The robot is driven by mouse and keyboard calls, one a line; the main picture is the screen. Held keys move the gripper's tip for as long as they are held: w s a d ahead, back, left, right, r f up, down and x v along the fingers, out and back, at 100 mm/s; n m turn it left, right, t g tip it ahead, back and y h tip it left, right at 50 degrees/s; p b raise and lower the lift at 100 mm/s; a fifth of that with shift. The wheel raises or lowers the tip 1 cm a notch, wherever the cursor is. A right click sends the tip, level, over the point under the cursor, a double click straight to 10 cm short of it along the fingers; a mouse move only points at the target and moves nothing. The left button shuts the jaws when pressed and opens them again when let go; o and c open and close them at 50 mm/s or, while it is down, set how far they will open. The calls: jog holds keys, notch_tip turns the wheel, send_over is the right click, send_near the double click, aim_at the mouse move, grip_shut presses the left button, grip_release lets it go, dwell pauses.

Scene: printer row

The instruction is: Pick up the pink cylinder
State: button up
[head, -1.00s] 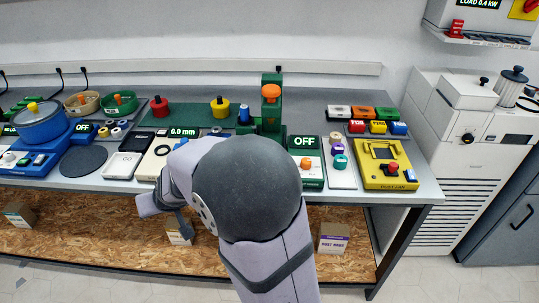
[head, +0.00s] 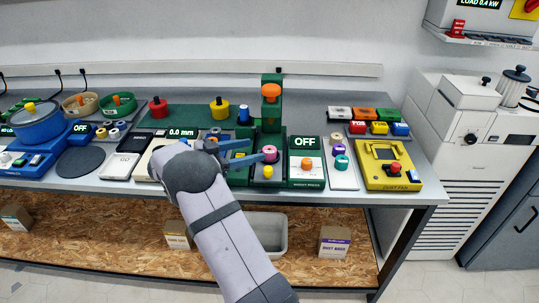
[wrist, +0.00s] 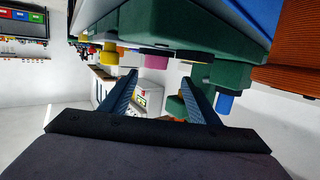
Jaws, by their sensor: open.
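The pink cylinder (head: 270,151) stands on a dark green station near the middle of the bench. My gripper (head: 258,150) is open, with its blue fingers reaching rightward over the bench to the cylinder. In the head view one finger overlaps the cylinder's left edge, and I cannot tell whether they touch. In the wrist view, which is upside down, the pink cylinder (wrist: 156,62) appears between and just beyond the open fingertips (wrist: 160,80). Nothing is held.
A yellow cylinder (head: 268,172) is in front of the pink one. A green stand with an orange knob (head: 271,91) rises behind it. The green OFF box (head: 306,168) is to the right. A grey bin (head: 268,228) sits on the lower shelf.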

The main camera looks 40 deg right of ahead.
aim_at(268, 150)
jog(key=shift+s+f, duration=0.1)
jog(key=shift+s, duration=0.2)
jog(key=shift+d, duration=0.2)
jog(key=shift+p+x, duration=0.9)
jog(key=shift+x, duration=2.55)
jog(key=shift+s+f, duration=0.2)
jog(key=shift+c, duration=0.4)
jog(key=c, duration=1.1)
